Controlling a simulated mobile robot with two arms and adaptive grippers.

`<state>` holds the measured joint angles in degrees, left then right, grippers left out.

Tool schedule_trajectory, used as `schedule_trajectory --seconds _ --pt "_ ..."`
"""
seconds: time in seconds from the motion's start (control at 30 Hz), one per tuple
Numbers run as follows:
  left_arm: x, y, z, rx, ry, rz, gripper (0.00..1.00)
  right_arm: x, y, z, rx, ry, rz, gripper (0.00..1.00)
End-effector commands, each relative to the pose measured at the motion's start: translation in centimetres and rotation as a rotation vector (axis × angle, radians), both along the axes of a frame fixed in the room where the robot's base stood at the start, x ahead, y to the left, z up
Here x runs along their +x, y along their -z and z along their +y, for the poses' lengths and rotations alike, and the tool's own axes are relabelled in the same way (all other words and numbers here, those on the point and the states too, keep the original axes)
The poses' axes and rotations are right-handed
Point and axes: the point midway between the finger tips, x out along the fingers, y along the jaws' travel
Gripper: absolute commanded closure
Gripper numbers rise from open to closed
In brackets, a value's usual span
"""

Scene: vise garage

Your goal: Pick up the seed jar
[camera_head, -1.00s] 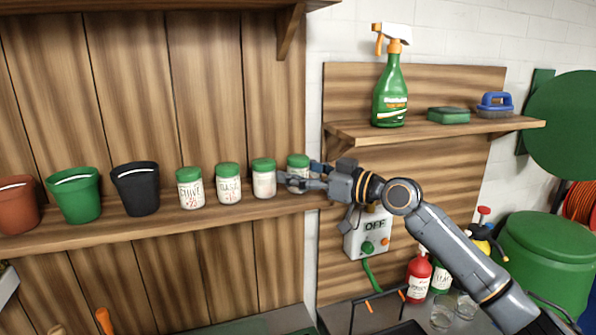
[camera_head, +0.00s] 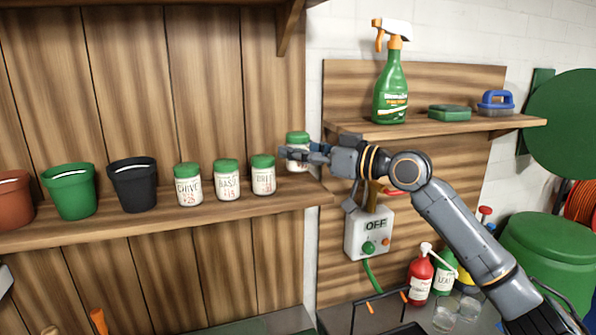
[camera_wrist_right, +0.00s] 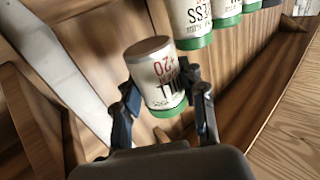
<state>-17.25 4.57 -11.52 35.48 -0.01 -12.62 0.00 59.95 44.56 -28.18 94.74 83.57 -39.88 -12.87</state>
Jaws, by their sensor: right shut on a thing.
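My right gripper (camera_head: 305,155) is shut on a white seed jar with a green lid (camera_head: 297,138) and holds it just above the right end of the wooden shelf. In the right wrist view the jar (camera_wrist_right: 155,78) sits between the two dark fingers, its label reading "DILL" in part, and it appears upside down in that picture. In the head view the fingers hide part of its body. Three similar jars stand on the shelf: chive (camera_head: 188,185), basil (camera_head: 227,180) and cress (camera_head: 263,175). My left gripper is not in view.
Black (camera_head: 134,184), green (camera_head: 70,191) and terracotta (camera_head: 13,198) pots stand left on the shelf (camera_head: 150,222). A spray bottle (camera_head: 391,92), sponge (camera_head: 449,113) and brush (camera_head: 496,103) occupy the right shelf. A control box (camera_head: 368,234) hangs below my right arm.

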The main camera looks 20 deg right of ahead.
Motion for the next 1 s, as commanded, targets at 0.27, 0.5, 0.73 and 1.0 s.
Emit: schedule_trajectory --seconds 0.27,0.5,0.73,1.0 --pt "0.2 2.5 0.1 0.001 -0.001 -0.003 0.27 -5.5 -5.0 0.3 -0.004 0.002 -0.01 0.92" --pt "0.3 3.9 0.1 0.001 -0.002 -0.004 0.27 -10.5 -7.3 0.7 -0.001 0.002 -0.006 0.92" --pt "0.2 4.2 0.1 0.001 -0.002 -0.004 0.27 -12.5 -8.4 0.8 0.0 0.002 -0.003 0.92" --pt "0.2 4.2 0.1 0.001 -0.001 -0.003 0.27 -12.7 -8.6 0.9 0.0 0.002 -0.001 0.92"
